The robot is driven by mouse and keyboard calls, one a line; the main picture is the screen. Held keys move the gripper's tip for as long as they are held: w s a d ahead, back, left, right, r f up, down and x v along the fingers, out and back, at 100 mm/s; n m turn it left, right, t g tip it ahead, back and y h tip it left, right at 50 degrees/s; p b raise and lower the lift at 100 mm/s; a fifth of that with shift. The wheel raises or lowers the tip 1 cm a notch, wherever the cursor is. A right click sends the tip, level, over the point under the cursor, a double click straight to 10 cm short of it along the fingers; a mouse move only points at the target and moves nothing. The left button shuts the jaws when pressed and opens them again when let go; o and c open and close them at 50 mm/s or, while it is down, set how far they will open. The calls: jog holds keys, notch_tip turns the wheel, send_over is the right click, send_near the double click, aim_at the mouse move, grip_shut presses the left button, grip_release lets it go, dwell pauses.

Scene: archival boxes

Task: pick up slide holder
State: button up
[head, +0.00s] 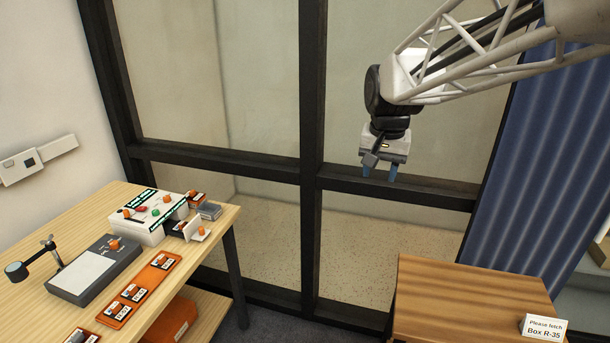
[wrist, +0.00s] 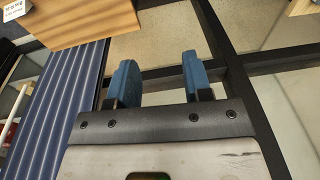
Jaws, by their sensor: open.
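My gripper (head: 380,172) hangs in the air in front of the dark-framed glass, fingers pointing down. It is open and empty, and its two blue fingers (wrist: 158,78) stand apart in the wrist view. Small white, black and orange pieces that look like slide holders sit in orange trays (head: 155,275) on the light wooden table (head: 205,262) at the left. I cannot tell which one is the slide holder. My gripper is far to the right of them and higher. None of them shows in the wrist view.
A white device (head: 150,226) with coloured knobs and a grey light panel (head: 88,272) with a jointed lens stand on the left table. A brown wooden table (head: 460,290) at the lower right bears a sign (head: 543,328) reading "Please fetch Box R-35". A blue curtain (head: 545,160) hangs at the right.

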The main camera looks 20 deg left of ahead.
jog(key=w+a+f, duration=0.2)
jog(key=w+a, duration=0.2)
jog(key=a, duration=0.4)
jog(key=w+a+f, duration=0.1)
jog(key=w+a, duration=0.3)
jog(key=a, duration=0.4)
jog(key=g, duration=0.2)
send_over(181, 223)
jog(key=f, duration=2.4)
jog(key=shift+w+d+f, duration=0.15)
jog(key=shift+w+d, duration=0.05)
jog(key=shift+d, duration=0.15)
jog(key=shift+s+a+f, duration=0.2)
jog(key=shift+a+f, duration=0.05)
jog(key=shift+a, duration=0.15)
jog(key=shift+f, duration=1.3)
